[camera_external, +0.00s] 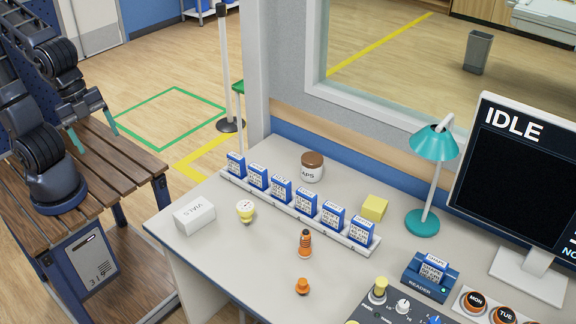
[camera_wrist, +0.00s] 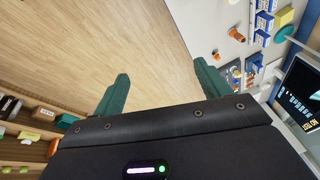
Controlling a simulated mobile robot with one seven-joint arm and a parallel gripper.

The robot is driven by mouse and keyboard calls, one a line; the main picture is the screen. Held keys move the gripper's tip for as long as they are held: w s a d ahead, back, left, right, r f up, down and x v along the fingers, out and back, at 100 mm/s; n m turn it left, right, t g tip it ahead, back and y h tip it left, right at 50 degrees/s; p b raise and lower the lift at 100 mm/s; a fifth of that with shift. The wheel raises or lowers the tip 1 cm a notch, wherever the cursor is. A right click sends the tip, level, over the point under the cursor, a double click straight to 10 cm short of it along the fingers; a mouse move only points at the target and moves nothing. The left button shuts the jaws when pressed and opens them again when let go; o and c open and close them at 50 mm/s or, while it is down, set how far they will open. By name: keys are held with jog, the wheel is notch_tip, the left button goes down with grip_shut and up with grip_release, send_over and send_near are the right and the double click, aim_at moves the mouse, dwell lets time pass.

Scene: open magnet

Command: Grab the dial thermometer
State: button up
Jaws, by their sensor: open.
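A small yellow item with a round pale face (camera_external: 246,211), which looks like the dial thermometer, stands on the white desk (camera_external: 215,250), right of the white VIALS box. I cannot make out the dial's markings. I cannot find it in the wrist view. My gripper (camera_external: 92,125) is at the left, over the wooden bench and well apart from the desk. Its two teal fingers are spread, and they also show in the wrist view (camera_wrist: 162,82) with nothing between them.
The VIALS box (camera_external: 195,216) is left of the yellow item. A rack (camera_external: 290,212) of blue boxes runs behind it. An orange striped item (camera_external: 305,243) and an orange knob-like piece (camera_external: 302,287) stand to the right. A teal lamp (camera_external: 422,222) and monitor are farther right.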

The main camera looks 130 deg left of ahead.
jog(key=w+a+f+m+g, duration=0.1)
jog(key=w+a+f+m, duration=0.3)
jog(key=w+a, duration=0.45)
jog(key=m+g+h, duration=0.1)
jog(key=m+g, duration=0.1)
jog(key=m, duration=0.4)
send_near(246, 214)
jog(key=shift+s+a+f, duration=0.6)
jog(key=shift+s+f, duration=0.25)
jog(key=shift+f, duration=0.1)
jog(key=shift+a+f, duration=0.15)
jog(key=shift+f, duration=2.6)
jog(key=shift+a+f, duration=0.15)
jog(key=shift+f, duration=2.65)
jog(key=c, duration=1.2)
jog(key=shift+o, duration=0.2)
jog(key=shift+r, duration=0.1)
